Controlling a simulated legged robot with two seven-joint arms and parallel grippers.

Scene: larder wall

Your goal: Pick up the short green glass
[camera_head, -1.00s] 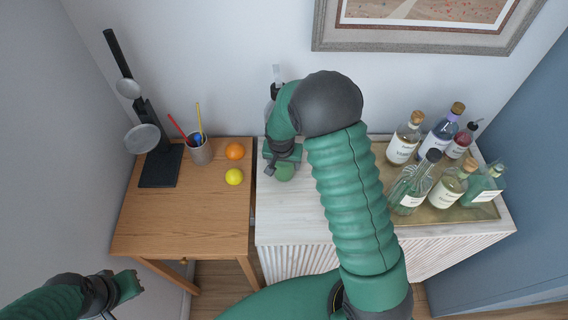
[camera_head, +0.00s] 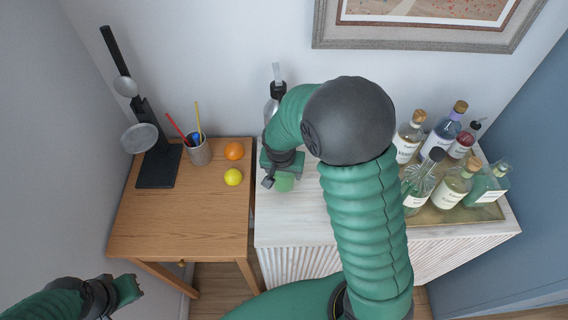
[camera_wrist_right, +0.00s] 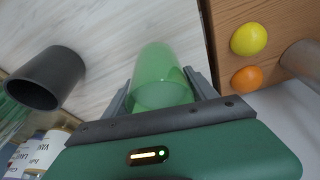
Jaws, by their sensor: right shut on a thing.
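The short green glass (camera_wrist_right: 165,68) is translucent and sits between the two fingers of my right gripper in the right wrist view. In the head view only a small part of the green glass (camera_head: 285,183) shows below the gripper, over the left part of the whitewashed cabinet. My right gripper (camera_head: 275,179) is shut on the glass. I cannot tell if the glass is clear of the cabinet top. My left gripper (camera_head: 127,289) is at the lower left, away from the furniture top; its fingers are not clear.
A dark cup (camera_wrist_right: 47,79) stands near the glass in the wrist view. A tray (camera_head: 478,214) with several bottles is at the right of the white cabinet (camera_head: 290,228). The wooden table (camera_head: 180,225) bears an orange (camera_head: 234,151), a lemon (camera_head: 233,177) and a pencil cup (camera_head: 199,151).

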